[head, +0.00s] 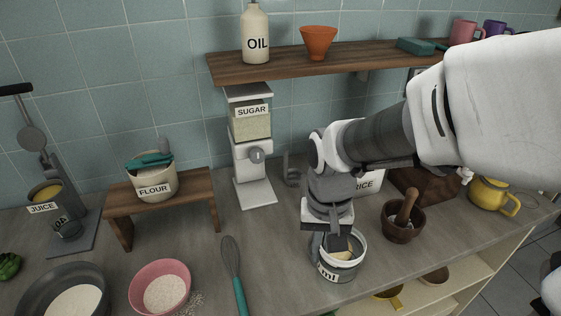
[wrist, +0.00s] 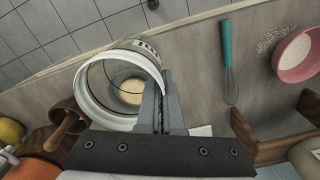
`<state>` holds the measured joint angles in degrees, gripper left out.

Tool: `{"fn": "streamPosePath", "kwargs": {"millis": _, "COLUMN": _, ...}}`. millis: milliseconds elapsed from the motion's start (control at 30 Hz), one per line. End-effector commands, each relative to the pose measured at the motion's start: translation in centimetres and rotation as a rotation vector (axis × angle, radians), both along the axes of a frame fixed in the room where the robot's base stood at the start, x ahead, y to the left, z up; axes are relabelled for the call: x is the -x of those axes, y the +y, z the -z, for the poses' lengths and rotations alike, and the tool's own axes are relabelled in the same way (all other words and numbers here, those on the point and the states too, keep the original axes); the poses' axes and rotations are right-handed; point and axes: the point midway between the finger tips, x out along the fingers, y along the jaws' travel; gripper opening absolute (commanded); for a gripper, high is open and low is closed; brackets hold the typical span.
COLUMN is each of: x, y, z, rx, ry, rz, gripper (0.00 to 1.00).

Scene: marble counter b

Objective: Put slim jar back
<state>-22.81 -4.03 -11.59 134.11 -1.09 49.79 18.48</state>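A round clear jar (head: 324,268) with a white rim and dark lettering on its side stands near the counter's front edge. I take it to be the slim jar, though no name on it can be read. In the wrist view the jar (wrist: 90,101) shows its open mouth, with a little pale stuff at the bottom. My gripper (head: 340,240) points down at the rim. In the wrist view the fingers of my gripper (wrist: 166,95) are close together with the jar's wall between them, one inside and one outside. The arm hides part of the jar.
A wooden mortar and pestle (head: 402,224) stands right of the jar, with a yellow mug (head: 487,198) beyond. A whisk (head: 233,262) and pink bowl (head: 160,287) lie left. A rice container (head: 370,182) is partly hidden behind my arm. A wooden shelf (head: 290,66) is above.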

Motion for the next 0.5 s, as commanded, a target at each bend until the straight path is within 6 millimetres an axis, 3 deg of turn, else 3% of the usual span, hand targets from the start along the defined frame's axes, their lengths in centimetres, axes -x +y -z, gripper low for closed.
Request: {"fn": "streamPosePath", "kwargs": {"millis": 500, "x": -5.3, "y": 7.1, "z": 5.4, "rx": 0.002, "ry": 0.002, "rz": -0.003, "gripper": 0.00}}
